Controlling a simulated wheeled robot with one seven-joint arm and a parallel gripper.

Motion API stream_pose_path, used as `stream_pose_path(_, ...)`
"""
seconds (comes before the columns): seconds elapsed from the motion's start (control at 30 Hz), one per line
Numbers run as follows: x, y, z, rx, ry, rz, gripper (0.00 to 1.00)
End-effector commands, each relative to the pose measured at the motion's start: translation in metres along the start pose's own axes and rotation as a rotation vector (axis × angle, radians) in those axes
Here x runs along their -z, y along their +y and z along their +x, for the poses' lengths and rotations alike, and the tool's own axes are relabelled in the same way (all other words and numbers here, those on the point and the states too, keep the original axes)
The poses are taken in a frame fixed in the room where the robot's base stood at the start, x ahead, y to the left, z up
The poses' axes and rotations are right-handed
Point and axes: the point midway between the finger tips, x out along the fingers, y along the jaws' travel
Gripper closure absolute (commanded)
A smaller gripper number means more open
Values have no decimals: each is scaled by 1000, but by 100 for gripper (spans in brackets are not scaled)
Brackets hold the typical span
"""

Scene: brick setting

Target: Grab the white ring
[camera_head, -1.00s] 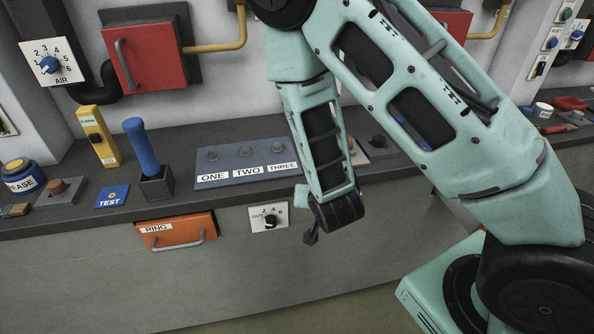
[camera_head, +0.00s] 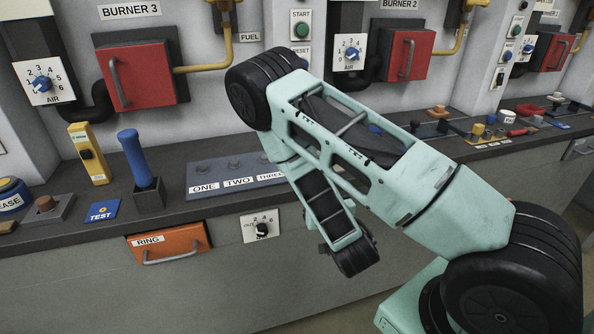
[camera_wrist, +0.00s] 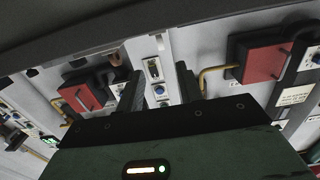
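No white ring can be made out for certain in either view. An orange drawer (camera_head: 170,246) labelled RING, with a grey handle, sits closed in the front of the counter; its inside is hidden. A small white round object (camera_head: 506,116) lies on the counter at the far right, too small to tell whether it is a ring. My gripper (camera_wrist: 159,85) shows two dark fingers apart with nothing between them in the wrist view, facing the wall panels.
The counter (camera_head: 100,228) carries a blue lever (camera_head: 138,157), a yellow device (camera_head: 88,154), a blue TEST plate (camera_head: 103,211) and a grey ONE-TWO-THREE panel (camera_head: 222,177). A dial plate (camera_head: 260,226) is right of the drawer. Red burner boxes (camera_head: 138,76) jut from the wall.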

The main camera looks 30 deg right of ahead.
Motion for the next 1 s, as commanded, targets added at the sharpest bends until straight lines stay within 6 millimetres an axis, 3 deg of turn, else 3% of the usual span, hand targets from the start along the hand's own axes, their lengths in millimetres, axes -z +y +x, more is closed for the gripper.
stream_pose_path(0.2, 8, 2, 14, 2, 34, 1, 64)
stream_pose_path(0.33, 1, 2, 25, -7, 24, 10, 64)
stream_pose_path(0.57, 6, 2, 43, 4, 35, 0, 64)
stream_pose_path(0.8, 13, 0, 87, 7, 29, -4, 64)
stream_pose_path(1.0, 12, 0, 100, 7, 28, -4, 64)
